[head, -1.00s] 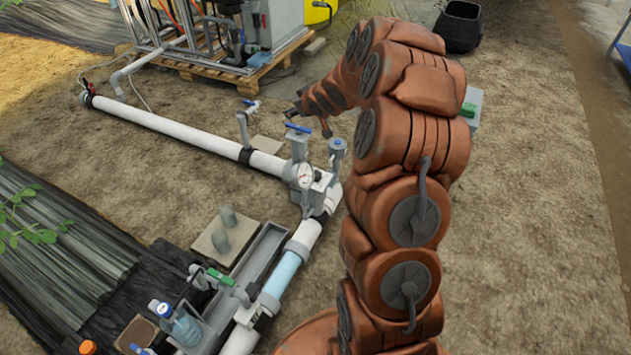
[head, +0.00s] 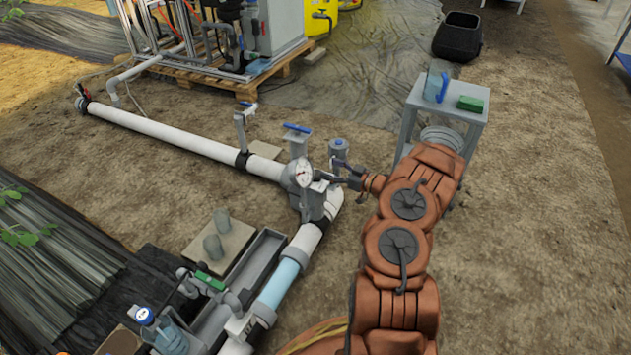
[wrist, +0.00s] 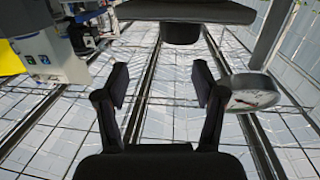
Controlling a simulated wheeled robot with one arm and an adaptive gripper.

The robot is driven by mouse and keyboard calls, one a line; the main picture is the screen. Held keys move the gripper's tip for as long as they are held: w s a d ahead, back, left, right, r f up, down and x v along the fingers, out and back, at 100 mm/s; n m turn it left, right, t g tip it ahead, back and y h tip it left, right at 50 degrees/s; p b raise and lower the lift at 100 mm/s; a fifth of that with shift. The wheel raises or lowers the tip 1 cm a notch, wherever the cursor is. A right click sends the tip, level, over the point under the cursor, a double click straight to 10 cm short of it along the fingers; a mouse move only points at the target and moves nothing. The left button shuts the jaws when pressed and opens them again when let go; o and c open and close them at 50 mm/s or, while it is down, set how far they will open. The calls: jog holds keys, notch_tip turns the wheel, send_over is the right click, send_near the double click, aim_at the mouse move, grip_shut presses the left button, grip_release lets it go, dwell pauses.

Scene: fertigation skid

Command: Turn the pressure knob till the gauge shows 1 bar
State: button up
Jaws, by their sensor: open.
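The pressure gauge (head: 303,173) is a round white dial on the grey valve body in the head view. In the wrist view the gauge (wrist: 252,92) shows at a slant on the right; a red mark is visible, but I cannot read its value. A blue T-shaped handle (head: 297,128) tops the grey valve post behind the gauge. I cannot tell for sure whether it is the pressure knob. My gripper (head: 334,173) is just right of the gauge. In the wrist view my gripper (wrist: 162,84) is open, with nothing visible between its fingers.
A grey cylindrical fitting (head: 338,149) stands close behind my gripper. A white pipe (head: 180,137) runs to the back left. A small grey table (head: 405,135) carries a jug and a green box (head: 470,103). A dark shape (wrist: 182,12) crosses the top of the wrist view.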

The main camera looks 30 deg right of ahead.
aim_at(316, 173)
jog(key=s+f+y, duration=0.1)
jog(key=s+f, duration=0.2)
jog(key=shift+a+b+x, duration=0.25)
jog(key=shift+b+x, duration=1.85)
jog(key=shift+x, duration=1.75)
jog(key=shift+s, duration=0.2)
jog(key=shift+c, duration=0.4)
jog(key=c, duration=1)
jog(key=shift+a, duration=0.2)
jog(key=shift+c, duration=0.4)
jog(key=shift+d+r, duration=0.1)
jog(key=shift+d, duration=0.05)
jog(key=shift+p, duration=0.45)
